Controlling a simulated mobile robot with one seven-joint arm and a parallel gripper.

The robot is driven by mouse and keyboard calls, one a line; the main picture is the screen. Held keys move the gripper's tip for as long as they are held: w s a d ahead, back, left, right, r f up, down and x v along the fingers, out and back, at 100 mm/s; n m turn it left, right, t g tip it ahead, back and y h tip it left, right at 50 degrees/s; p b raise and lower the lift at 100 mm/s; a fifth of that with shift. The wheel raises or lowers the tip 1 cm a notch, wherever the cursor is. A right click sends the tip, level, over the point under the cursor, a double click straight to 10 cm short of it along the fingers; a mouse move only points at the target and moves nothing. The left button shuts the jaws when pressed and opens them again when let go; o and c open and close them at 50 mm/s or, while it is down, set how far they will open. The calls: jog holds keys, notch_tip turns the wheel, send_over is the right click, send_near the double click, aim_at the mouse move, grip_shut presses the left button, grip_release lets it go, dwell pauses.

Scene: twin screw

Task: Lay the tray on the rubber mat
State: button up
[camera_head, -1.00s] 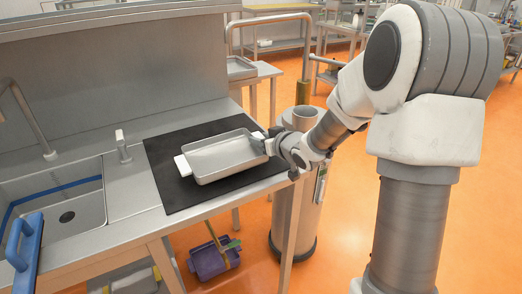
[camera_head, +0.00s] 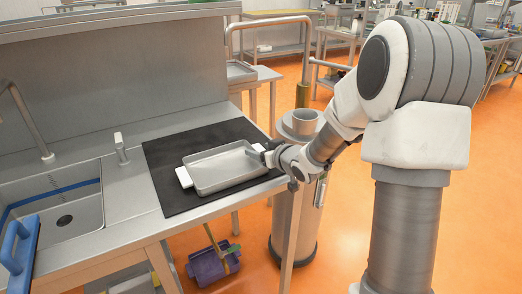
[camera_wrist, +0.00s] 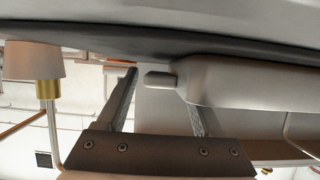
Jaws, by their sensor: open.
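The tray (camera_head: 224,170) is a shallow grey metal pan with white handles at its ends. It lies flat on the black rubber mat (camera_head: 180,207), inside the mat's edges. My gripper (camera_head: 268,154) is at the tray's right end. In the wrist view, my open gripper (camera_wrist: 158,85) has one finger on each side of the tray's pale handle (camera_wrist: 160,78). The tray body (camera_wrist: 250,85) fills the right of that view, against the dark band of the mat (camera_wrist: 200,48). Contact between fingers and handle is hard to tell.
A sink (camera_head: 62,212) with a tap is left of the mat, with a small dispenser (camera_head: 121,148) between. A blue handle (camera_head: 20,245) is at the lower left. A grey cylindrical stand (camera_head: 290,225) stands beyond the counter's right end. A purple bucket (camera_head: 212,265) is below.

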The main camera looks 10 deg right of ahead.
jog(key=p+v, duration=0.3)
jog(key=v, duration=0.9)
